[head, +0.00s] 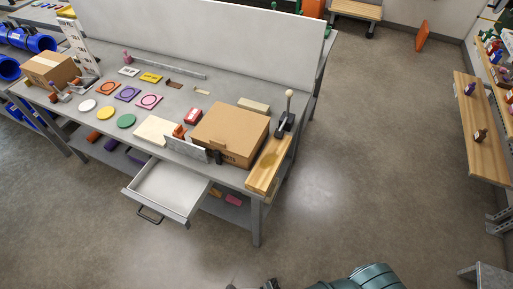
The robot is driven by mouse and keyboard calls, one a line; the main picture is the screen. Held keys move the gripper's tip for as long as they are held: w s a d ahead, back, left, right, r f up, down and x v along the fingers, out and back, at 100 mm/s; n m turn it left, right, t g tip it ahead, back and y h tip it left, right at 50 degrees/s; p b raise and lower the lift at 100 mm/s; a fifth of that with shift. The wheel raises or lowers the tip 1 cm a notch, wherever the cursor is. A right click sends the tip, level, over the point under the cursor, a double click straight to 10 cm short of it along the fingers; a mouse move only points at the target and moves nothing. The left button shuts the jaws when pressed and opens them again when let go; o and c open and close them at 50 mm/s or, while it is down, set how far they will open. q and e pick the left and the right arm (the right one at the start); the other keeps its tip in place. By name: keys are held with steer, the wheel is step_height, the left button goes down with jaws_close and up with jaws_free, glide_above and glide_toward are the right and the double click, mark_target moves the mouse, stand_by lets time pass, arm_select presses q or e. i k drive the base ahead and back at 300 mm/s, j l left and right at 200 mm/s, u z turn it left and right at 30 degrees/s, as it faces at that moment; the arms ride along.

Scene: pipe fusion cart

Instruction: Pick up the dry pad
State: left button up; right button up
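No label readable here marks one thing as the dry pad. Behind the discs lie flat orange (108,87), purple (127,94) and pink (149,101) squares with ring marks. My teal arm shows at the bottom edge, with small dark parts (268,285) beside it, perhaps my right gripper, mostly cut off. They are far from the bench. My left gripper is out of view.
An open, empty-looking drawer (168,187) juts from the bench front. A large cardboard box (230,133) and a wooden block with a lever (268,165) fill the right end. A smaller box (50,69) stands at left. The floor (370,180) to the right is clear.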

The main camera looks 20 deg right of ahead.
mark_target(193, 116)
steer(key=j+z, duration=0.15)
steer(key=z, duration=1)
steer(key=j+z, duration=0.25)
steer(key=j, duration=0.2)
steer(key=k+j+z, duration=0.1)
steer(key=j+z, duration=0.15)
steer(key=j, duration=0.15)
steer(key=k+j+z, duration=0.1)
steer(key=j+z, duration=0.15)
steer(key=j, duration=0.15)
steer(key=k+j+z, duration=0.25)
steer(key=j, duration=0.15)
steer(key=j+z, duration=0.25)
steer(key=k+j+z, duration=0.3)
steer(key=j, duration=0.1)
